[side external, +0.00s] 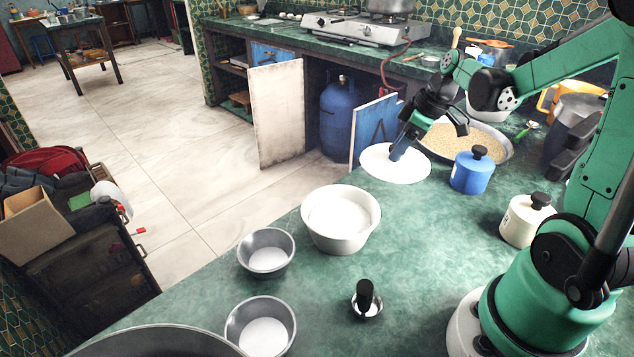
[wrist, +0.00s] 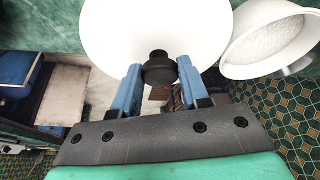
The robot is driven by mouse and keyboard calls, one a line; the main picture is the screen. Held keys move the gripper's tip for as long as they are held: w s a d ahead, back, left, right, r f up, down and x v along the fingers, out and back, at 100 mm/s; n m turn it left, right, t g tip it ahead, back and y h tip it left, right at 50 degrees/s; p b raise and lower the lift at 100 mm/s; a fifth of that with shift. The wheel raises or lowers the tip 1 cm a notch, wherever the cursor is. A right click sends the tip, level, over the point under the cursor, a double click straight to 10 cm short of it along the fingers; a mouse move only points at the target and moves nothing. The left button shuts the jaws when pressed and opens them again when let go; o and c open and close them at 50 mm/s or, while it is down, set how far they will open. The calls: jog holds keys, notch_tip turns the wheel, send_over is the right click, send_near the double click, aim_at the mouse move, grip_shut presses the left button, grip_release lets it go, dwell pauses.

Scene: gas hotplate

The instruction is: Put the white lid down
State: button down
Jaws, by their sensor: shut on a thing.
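The white lid (side external: 382,165) is a flat round disc near the edge of the green counter, left of the blue canister. In the wrist view the lid (wrist: 150,28) fills the top middle, with its black knob (wrist: 158,69) towards me. My gripper (side external: 399,152) reaches down to the lid from above. In the wrist view my gripper (wrist: 158,74) has its two blue fingers on either side of the knob, shut on it. The lid looks about level. I cannot tell whether its underside touches the counter.
A blue canister (side external: 472,174) stands right of the lid, and a wide pan of grain (side external: 465,143) lies behind. A cream canister (side external: 522,222), a white bowl (side external: 340,238) and metal bowls (side external: 266,238) stand nearer. Bare counter (side external: 430,240) lies between. The counter edge drops to the floor at left.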

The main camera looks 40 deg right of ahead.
jog(key=shift+f, duration=3.55)
jog(key=shift+c, duration=2.2)
grip_release()
jog(key=shift+f, duration=0.15)
jog(key=v, duration=1.2)
jog(key=shift+a, duration=0.25)
jog(key=w+a+m+t+h, duration=0.1)
jog(key=a+m+t, duration=0.2)
jog(key=a, duration=1.4)
jog(key=shift+a+r+m+h, duration=0.25)
jog(key=shift+r+m+h, duration=0.15)
jog(key=shift+m, duration=0.4)
